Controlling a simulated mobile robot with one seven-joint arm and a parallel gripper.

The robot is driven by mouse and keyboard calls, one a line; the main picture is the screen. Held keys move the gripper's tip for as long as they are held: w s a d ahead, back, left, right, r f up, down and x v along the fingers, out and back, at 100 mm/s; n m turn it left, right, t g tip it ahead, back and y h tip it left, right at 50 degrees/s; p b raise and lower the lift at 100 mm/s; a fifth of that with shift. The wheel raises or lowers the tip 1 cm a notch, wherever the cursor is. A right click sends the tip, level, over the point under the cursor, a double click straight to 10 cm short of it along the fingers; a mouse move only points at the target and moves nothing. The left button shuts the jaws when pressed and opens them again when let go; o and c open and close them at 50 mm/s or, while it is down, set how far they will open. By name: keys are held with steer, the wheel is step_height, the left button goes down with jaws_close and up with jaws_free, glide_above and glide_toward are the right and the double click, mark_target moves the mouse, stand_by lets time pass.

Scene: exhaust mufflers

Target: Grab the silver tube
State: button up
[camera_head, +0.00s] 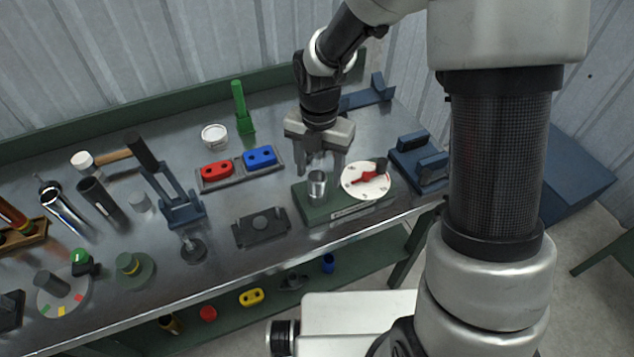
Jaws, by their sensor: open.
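A short shiny silver tube (317,185) stands upright on a green block (320,212) near the front of the metal workbench. My gripper (322,168) points down with its fingers apart and is open, close above or around the top of this tube. I cannot tell whether the fingers are beside it or just behind it. No contact is visible. A longer shiny silver tube (62,208) lies at the left of the bench beside a dark tube (101,200), far from my gripper.
A white disc with a red handle (366,180) sits right of the tube on the green block. Blue fixtures (420,162) stand farther right. A tray with red and blue blocks (238,168) lies to the left, a dark plate (262,228) at front left. The corrugated wall (150,55) is behind.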

mark_target(317, 186)
steer(key=shift+w+a+f, duration=0.1)
steer(key=shift+f, duration=1.45)
steer(key=shift+w+a+f, duration=0.1)
steer(key=shift+f, duration=1.45)
steer(key=shift+c, duration=0.5)
steer(key=c, duration=1.1)
steer(key=shift+c, duration=0.3)
steer(key=shift+r, duration=0.2)
